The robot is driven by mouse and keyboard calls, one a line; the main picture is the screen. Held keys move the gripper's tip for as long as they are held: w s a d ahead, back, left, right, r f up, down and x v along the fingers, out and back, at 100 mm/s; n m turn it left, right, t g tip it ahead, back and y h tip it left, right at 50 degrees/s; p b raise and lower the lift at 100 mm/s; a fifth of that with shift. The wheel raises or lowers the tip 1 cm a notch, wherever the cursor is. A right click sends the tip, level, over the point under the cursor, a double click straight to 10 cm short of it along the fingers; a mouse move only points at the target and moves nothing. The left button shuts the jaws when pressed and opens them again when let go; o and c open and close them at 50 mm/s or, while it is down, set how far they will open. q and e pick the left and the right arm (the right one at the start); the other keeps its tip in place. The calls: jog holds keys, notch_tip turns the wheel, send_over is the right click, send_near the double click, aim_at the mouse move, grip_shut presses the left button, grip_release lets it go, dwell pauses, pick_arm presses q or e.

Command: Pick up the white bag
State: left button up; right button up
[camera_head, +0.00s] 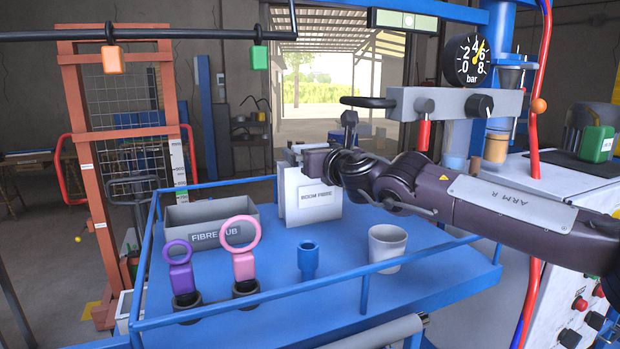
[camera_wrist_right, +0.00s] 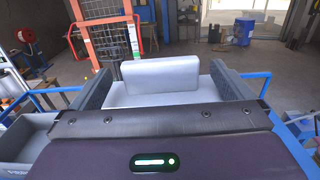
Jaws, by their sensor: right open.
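The white bag (camera_head: 312,208), with a printed label on its front, stands upright on the blue tray table (camera_head: 430,262). My right gripper (camera_head: 308,157) is at the top of the bag and hides part of its upper edge in the head view. In the right wrist view, the jaws (camera_wrist_right: 163,80) are spread wide, with the pale top of the bag (camera_wrist_right: 160,74) between them. A gap shows on each side, so the jaws do not look closed on it. My left gripper is not in view.
A grey fibre tub (camera_head: 205,222) stands left of the bag. A purple ring tool (camera_head: 180,268), a pink ring tool (camera_head: 242,255), a blue cup (camera_head: 308,260) and a white cup (camera_head: 386,246) stand in front. A blue rail (camera_head: 250,300) edges the table.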

jog(key=shift+w+a, duration=0.2)
jog(key=shift+w, duration=0.15)
jog(key=shift+s+d, duration=0.1)
jog(key=shift+c, duration=1.1)
jog(key=c, duration=1.5)
jog(key=shift+r, duration=0.2)
jog(key=shift+c, duration=0.9)
